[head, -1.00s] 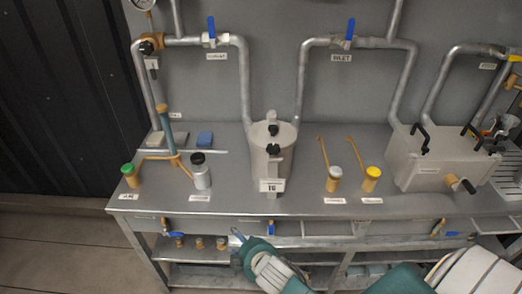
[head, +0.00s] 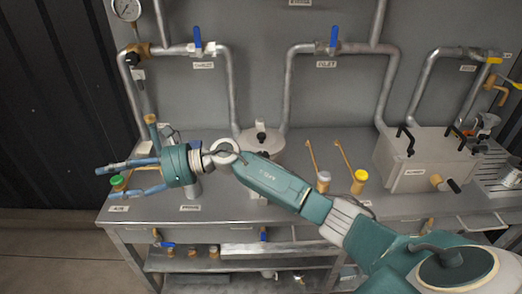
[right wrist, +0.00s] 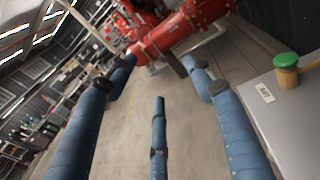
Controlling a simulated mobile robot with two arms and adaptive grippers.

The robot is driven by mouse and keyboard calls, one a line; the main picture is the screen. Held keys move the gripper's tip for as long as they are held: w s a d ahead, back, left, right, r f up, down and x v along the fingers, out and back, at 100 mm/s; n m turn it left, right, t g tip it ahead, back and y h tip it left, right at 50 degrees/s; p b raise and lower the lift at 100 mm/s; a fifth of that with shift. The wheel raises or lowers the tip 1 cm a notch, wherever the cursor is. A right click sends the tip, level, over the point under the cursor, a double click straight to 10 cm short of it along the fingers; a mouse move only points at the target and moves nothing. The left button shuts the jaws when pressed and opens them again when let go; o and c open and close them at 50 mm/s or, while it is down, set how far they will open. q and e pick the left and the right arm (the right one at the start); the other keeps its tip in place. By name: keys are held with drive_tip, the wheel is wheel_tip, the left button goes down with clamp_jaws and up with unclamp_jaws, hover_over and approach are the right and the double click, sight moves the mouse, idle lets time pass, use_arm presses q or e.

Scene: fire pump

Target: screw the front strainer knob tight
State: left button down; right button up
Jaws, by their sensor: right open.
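The strainer (head: 270,147) is a grey upright pot at the middle of the bench, under the pipes. A black knob (head: 261,137) shows on the rear of its lid. The front strainer knob is hidden behind my right arm. My right gripper (head: 106,182) is open and empty, left of the strainer near the bench's left end. Its blue fingers point left, away from the strainer. In the right wrist view its fingers (right wrist: 158,80) are spread with nothing between them. My left gripper is not in view.
A green-lidded jar (head: 118,184) stands by my right fingers; it also shows in the right wrist view (right wrist: 286,72). A white-lidded jar (head: 323,182) and a yellow-lidded jar (head: 359,183) stand right of the strainer. A grey box (head: 425,160) with black handles is farther right.

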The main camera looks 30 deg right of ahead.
drive_tip(key=d+f+n+g+h, duration=0.3)
drive_tip(key=d+n+g+h, duration=0.15)
drive_tip(key=d+n, duration=0.25)
wheel_tip(320, 180, up, 7)
drive_tip(key=n+g+h, duration=0.2)
drive_tip(key=n+h, duration=0.1)
drive_tip(key=h, duration=0.8)
hover_over(262, 155)
wheel_tip(262, 155, down, 9)
drive_tip(key=p, duration=0.3)
drive_tip(key=shift+w, duration=0.1)
drive_tip(key=shift+f+p, duration=0.3)
drive_tip(key=shift+f, duration=0.3)
drive_tip(key=c, duration=1.1)
